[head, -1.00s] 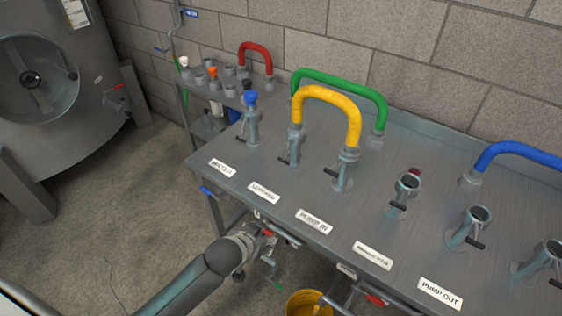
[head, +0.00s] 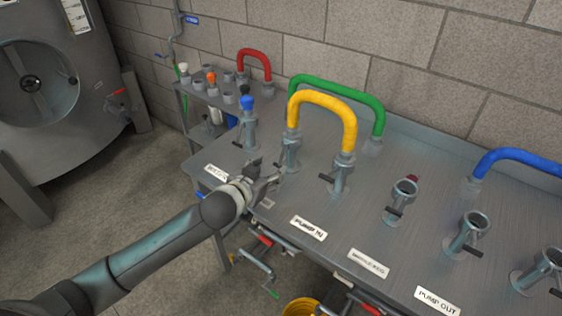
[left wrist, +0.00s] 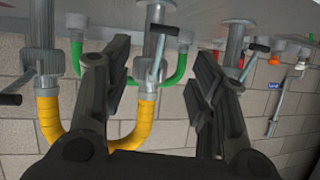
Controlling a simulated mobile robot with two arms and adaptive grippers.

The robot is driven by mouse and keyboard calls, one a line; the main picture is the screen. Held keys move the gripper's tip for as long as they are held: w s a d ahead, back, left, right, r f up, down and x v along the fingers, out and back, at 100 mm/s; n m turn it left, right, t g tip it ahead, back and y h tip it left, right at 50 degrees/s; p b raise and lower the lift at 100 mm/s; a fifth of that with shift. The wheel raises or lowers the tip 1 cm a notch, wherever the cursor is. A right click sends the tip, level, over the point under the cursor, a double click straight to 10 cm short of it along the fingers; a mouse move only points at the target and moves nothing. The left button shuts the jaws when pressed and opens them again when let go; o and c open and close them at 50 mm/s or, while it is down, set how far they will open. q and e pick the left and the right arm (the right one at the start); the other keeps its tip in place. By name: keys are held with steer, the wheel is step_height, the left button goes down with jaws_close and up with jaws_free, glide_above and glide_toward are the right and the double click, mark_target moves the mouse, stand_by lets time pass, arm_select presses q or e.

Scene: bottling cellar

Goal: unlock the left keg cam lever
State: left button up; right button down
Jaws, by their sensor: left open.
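The second port from the left (head: 290,152) on the steel panel (head: 330,205) holds one end of the yellow hose (head: 323,97); its label is mostly hidden behind my gripper, so I cannot read it. Its cam lever (left wrist: 157,62) shows in the left wrist view, a thin metal bar with a black grip, seen between my two fingers with no clear contact. My left gripper (head: 268,168) is open and empty, just left of and in front of this port. It also shows in the left wrist view (left wrist: 155,78). My right gripper is not in view.
A blue-capped port (head: 248,125) stands left of the gripper. The green hose (head: 340,88) arches behind the yellow one. More open ports (head: 400,200) stand right. Red-handled valves (head: 265,241) and a yellow bucket (head: 302,307) are below the panel's front edge.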

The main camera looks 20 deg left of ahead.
mark_target(280, 162)
arm_select(q)
steer(key=x, duration=0.9)
steer(key=shift+w+d+f, duration=0.1)
steer(key=shift+w+f, duration=0.1)
steer(key=shift+w, duration=0.15)
steer(key=shift+c, duration=0.2)
